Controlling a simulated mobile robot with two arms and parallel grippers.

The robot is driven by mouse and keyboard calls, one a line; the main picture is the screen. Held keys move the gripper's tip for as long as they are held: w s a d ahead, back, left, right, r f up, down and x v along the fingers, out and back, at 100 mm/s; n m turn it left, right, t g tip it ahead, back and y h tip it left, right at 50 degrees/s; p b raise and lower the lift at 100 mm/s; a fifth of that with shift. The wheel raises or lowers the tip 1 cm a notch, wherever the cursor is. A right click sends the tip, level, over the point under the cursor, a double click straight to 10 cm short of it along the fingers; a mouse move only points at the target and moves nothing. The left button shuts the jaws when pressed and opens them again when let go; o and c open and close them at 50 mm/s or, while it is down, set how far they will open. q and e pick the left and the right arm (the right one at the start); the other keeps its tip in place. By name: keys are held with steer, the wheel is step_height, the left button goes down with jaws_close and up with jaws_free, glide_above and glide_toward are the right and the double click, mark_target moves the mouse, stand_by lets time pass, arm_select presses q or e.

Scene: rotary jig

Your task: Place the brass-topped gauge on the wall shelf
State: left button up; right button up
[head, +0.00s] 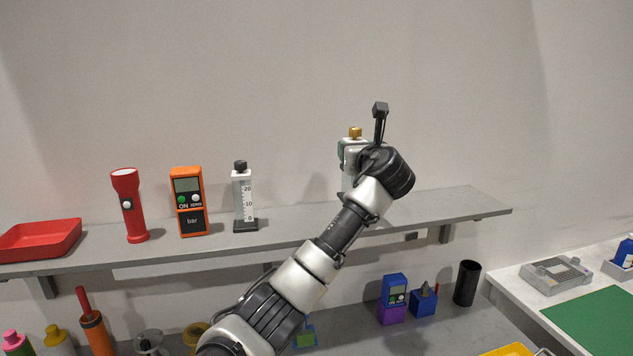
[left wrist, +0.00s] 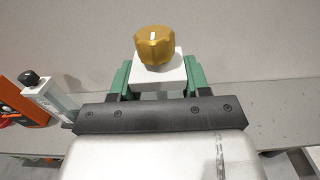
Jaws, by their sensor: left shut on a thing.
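The brass-topped gauge (head: 355,133) is upright at the wall shelf (head: 440,207), right of the shelf's middle, its white body partly behind my left arm. In the left wrist view its brass knob (left wrist: 155,45) and white top show between green finger pads. My left gripper (head: 345,153) is shut on it from the near side. The gauge's foot is hidden, so I cannot tell whether it touches the shelf. My right gripper is not in view.
The shelf holds a red tray (head: 40,239), a red flashlight (head: 130,205), an orange meter (head: 189,201) and a black-topped gauge (head: 243,198), all left of my gripper. The shelf's right end is clear. Several items stand on the lower bench, including a black cup (head: 467,283).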

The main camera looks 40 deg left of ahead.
arm_select(q)
steer(key=s+a+f+p, duration=0.2)
steer(key=a+f+p, duration=0.1)
steer(key=a+f, duration=0.2)
step_height(320, 180, down, 2)
steer(key=shift+s+a+f, duration=0.15)
steer(key=shift+a+f, duration=0.1)
steer(key=shift+a, duration=0.1)
steer(key=o, duration=1)
steer(key=shift+d, duration=0.1)
steer(key=shift+o, duration=0.4)
steer(key=shift+s, duration=0.1)
